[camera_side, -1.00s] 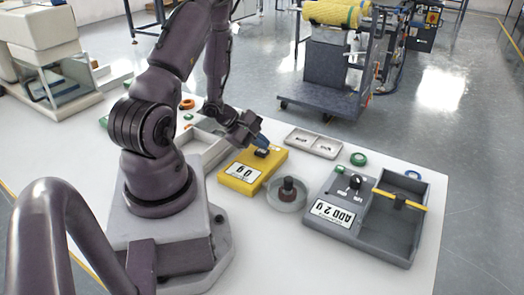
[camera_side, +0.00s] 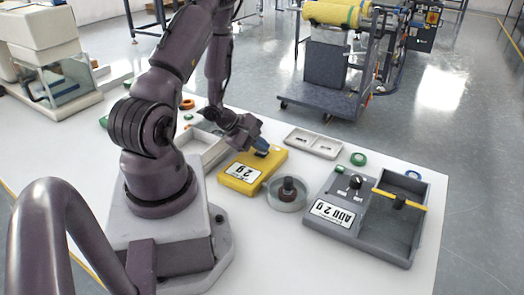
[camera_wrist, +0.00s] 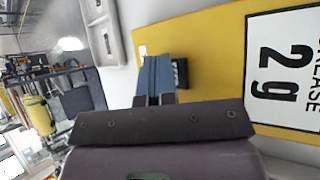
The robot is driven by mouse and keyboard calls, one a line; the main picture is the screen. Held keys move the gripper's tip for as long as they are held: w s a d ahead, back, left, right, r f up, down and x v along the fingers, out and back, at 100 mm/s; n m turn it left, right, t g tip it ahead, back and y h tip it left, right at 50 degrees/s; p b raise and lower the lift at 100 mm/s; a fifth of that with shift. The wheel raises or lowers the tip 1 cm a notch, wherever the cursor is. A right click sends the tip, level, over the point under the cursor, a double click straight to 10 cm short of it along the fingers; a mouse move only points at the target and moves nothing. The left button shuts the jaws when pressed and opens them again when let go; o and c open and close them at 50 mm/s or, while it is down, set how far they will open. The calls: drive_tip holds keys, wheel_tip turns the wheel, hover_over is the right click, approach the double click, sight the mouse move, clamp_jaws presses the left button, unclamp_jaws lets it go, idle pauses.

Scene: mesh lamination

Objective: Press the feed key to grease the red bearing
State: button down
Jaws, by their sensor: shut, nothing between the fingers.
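The yellow greaser box (camera_side: 252,170) stands mid-table, and its label reads 2 g. In the wrist view the yellow box (camera_wrist: 215,45) shows "GREASE 2 g" and a small black key (camera_wrist: 181,73). My gripper (camera_side: 261,145) is shut and empty, with its blue fingertips (camera_wrist: 154,75) right beside the key, over the box. I cannot tell whether they touch the key. A round clear dish with a dark brownish-red hub (camera_side: 288,187) sits right of the box. I cannot tell for sure which part is the red bearing; an orange-red ring (camera_side: 187,104) lies at the back left.
A grey unit (camera_side: 345,208) with a black knob, an "ADD 2 g" label and an open tray with a yellow bar stands at right. A shallow pale tray (camera_side: 314,143) lies behind the box. Green (camera_side: 358,159) and blue (camera_side: 412,174) rings lie at the back right.

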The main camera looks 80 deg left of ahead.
sight(261, 154)
drive_tip(key=shift+r, duration=0.1)
idle(0.3)
drive_tip(key=shift+r, duration=0.85)
drive_tip(key=shift+r, duration=0.1)
drive_tip(key=shift+r, duration=2.45)
